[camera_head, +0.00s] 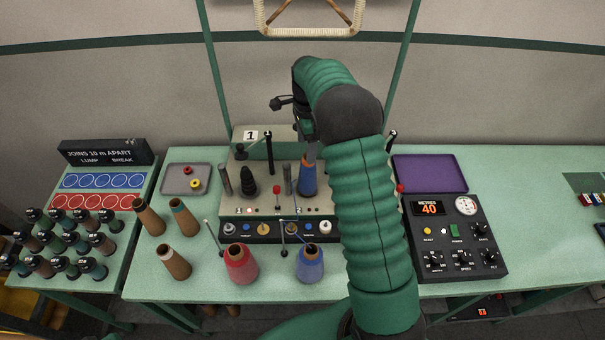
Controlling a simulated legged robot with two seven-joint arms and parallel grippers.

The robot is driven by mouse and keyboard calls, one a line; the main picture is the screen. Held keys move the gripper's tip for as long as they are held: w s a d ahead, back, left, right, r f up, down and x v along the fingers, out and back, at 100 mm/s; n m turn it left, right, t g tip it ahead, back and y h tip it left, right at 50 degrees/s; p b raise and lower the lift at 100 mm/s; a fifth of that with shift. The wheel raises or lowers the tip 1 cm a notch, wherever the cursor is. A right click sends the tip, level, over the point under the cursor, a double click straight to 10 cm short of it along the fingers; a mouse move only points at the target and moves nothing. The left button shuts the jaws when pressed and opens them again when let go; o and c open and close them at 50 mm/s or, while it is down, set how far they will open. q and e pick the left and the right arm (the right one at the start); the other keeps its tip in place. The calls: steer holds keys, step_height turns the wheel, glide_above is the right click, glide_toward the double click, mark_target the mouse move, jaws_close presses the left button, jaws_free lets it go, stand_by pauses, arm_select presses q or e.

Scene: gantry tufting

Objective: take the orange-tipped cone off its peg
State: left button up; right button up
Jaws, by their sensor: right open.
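My right gripper (308,154) points down over this cone from above and is open. I cannot tell whether the fingers touch the cone. My left gripper is not in view.
A black cone (249,183), grey posts (225,180) and a red-knobbed lever (277,192) crowd the machine bed. A purple tray (430,174) and control box (455,240) lie right of my arm.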

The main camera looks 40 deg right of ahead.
mark_target(306, 165)
steer(key=f, duration=0.1)
steer(key=d+f, duration=0.1)
steer(key=f, duration=0.1)
steer(key=d+f+p, duration=0.1)
steer(key=shift+s+d+f, duration=0.1)
steer(key=shift+d+f, duration=0.05)
steer(key=f, duration=0.1)
steer(key=f+p, duration=0.2)
steer(key=f, duration=0.1)
steer(key=shift+a, duration=0.3)
steer(key=shift+a+f, duration=0.3)
steer(key=shift+a+r, duration=0.1)
steer(key=shift+a, duration=0.35)
steer(key=shift+c, duration=1)
steer(key=shift+d, duration=0.55)
steer(key=c, duration=0.9)
jaws_close()
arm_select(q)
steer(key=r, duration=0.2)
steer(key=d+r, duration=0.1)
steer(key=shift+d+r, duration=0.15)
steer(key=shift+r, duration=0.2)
arm_select(e)
steer(key=shift+a, duration=0.2)
